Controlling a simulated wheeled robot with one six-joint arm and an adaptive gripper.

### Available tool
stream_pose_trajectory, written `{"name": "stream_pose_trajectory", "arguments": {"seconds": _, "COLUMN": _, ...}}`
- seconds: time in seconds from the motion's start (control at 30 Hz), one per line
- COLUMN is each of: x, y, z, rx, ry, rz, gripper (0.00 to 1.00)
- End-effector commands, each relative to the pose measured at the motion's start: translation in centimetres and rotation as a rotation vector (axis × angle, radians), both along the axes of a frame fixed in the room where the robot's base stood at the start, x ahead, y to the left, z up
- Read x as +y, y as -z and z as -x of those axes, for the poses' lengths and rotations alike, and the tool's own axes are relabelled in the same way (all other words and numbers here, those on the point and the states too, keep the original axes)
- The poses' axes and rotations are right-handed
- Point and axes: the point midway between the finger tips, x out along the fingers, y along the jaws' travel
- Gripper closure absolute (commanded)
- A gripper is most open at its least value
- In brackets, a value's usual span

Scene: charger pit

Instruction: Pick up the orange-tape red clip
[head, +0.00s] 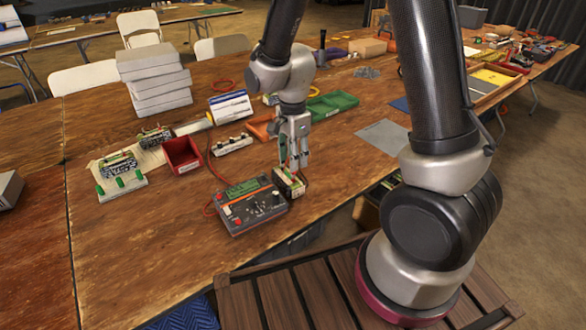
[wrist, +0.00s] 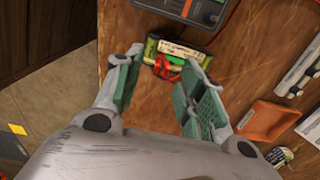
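A red clip (wrist: 165,70) shows in the wrist view on the near edge of a small green and cream battery pack (wrist: 180,48). Any orange tape on it is too small to tell. My gripper (wrist: 165,62) is open, with its green-padded fingers on both sides of the clip and apart from each other. In the head view my gripper (head: 294,158) points down just above the battery pack (head: 289,186), which stands beside the charger (head: 251,206). The clip is hard to make out there; I cannot tell whether the fingers touch the pack.
A red bin (head: 182,155), a white terminal strip (head: 232,145) and an orange tray (head: 259,128) lie behind the charger. The tray also shows in the wrist view (wrist: 268,120). A red cable runs left of the charger. The table's front edge is close to the pack.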

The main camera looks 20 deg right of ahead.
Motion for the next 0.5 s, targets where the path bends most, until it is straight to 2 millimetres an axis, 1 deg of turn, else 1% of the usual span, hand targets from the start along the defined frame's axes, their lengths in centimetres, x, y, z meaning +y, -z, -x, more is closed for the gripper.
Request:
{"name": "stream_pose_trajectory", "arguments": {"seconds": 0.1, "x": -0.2, "y": 2.0, "z": -0.2, "rx": 0.004, "ry": 0.000, "rz": 0.002, "gripper": 0.61}}
{"name": "stream_pose_trajectory", "arguments": {"seconds": 0.23, "x": -0.2, "y": 3.8, "z": -0.3, "rx": 0.004, "ry": -0.001, "rz": 0.001, "gripper": 0.61}}
{"name": "stream_pose_trajectory", "arguments": {"seconds": 0.33, "x": -0.2, "y": 4.4, "z": -0.4, "rx": 0.001, "ry": -0.002, "rz": 0.000, "gripper": 0.61}}
{"name": "stream_pose_trajectory", "arguments": {"seconds": 0.5, "x": -0.1, "y": 4.5, "z": -0.4, "rx": 0.000, "ry": -0.002, "rz": 0.000, "gripper": 0.61}}
